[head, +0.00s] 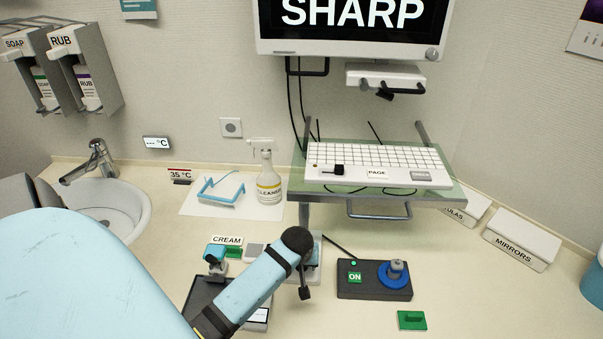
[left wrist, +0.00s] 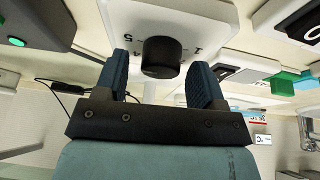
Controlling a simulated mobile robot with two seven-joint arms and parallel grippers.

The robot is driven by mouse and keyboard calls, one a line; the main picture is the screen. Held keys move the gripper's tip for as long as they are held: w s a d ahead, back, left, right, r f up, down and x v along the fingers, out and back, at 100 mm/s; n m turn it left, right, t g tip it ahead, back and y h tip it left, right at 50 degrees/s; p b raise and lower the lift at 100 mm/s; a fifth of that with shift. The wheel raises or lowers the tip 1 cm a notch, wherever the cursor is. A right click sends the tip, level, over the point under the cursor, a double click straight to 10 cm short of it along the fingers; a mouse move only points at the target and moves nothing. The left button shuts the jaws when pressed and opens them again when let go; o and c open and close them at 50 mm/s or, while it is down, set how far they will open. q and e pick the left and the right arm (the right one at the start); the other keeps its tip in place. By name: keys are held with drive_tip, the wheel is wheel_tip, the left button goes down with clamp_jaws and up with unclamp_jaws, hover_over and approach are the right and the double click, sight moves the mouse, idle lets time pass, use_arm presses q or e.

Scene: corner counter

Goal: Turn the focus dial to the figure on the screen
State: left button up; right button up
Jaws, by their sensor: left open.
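In the left wrist view the black dial (left wrist: 165,57) sits on a white plate (left wrist: 205,22) printed with figures, of which 1, 4 and 5 can be read. My left gripper (left wrist: 158,68) is open, its two dark blue fingers on either side of the dial. I cannot tell whether they touch it. My right gripper is not in view.
A black box (head: 345,291) with an ON button and blue knob stands right of my arm. A glass shelf (head: 440,196) with a keyboard is behind. A green block (head: 411,320), a cleaner bottle (head: 268,182) and a sink (head: 120,205) are also on the counter.

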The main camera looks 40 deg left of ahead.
use_arm(q)
drive_tip(key=c, duration=0.9)
drive_tip(key=shift+m+h, duration=0.3)
drive_tip(key=shift+m, duration=0.5)
drive_tip(key=shift+w, duration=0.1)
drive_tip(key=o, duration=0.8)
drive_tip(key=shift+o, duration=0.5)
drive_tip(key=b+v, duration=0.1)
drive_tip(key=v, duration=1.2)
drive_tip(key=shift+s+r, duration=0.25)
drive_tip(key=shift+s, duration=0.1)
drive_tip(key=shift+d, duration=0.1)
